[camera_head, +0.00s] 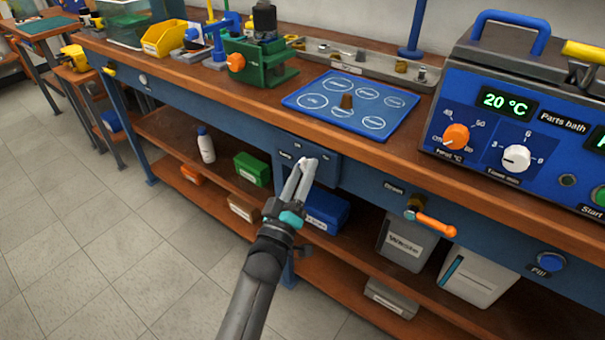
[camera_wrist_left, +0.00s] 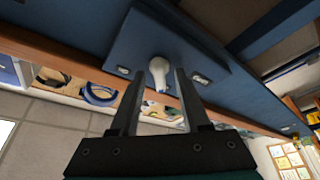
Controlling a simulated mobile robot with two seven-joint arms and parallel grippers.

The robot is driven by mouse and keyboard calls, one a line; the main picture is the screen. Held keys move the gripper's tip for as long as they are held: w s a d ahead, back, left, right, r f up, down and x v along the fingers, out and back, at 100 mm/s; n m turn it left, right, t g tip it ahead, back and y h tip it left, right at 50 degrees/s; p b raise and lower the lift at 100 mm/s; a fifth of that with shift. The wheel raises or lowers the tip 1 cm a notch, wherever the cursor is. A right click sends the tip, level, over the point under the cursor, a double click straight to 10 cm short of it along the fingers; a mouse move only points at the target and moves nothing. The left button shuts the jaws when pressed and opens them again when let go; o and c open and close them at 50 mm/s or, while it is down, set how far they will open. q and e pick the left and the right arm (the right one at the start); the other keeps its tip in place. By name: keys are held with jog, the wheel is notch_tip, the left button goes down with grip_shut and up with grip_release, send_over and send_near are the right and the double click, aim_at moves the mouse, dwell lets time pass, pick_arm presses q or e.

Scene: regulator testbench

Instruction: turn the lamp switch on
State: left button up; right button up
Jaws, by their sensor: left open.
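The lamp switch is a blue box (camera_head: 322,172) on the front edge of the workbench, with small white labels on its face. Its white knob (camera_wrist_left: 158,70) shows in the left wrist view, with a small label to each side; I cannot read them there. My left gripper (camera_head: 307,165) reaches up to the switch face in the head view and hides most of the knob. In the left wrist view the two fingers (camera_wrist_left: 158,82) are apart, one on each side of the knob, with a gap visible. I cannot tell whether either finger touches it.
To the right, an orange drain valve handle (camera_head: 435,226) and a blue fill knob (camera_head: 551,262) sit on the bench front. The parts bath (camera_head: 470,100), blue mat (camera_head: 376,128) and green fixture (camera_head: 262,68) stand on top. Bins and a bottle (camera_head: 206,146) occupy the lower shelf.

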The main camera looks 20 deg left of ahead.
pick_arm(q)
jog(key=shift+c, duration=0.3)
grip_shut()
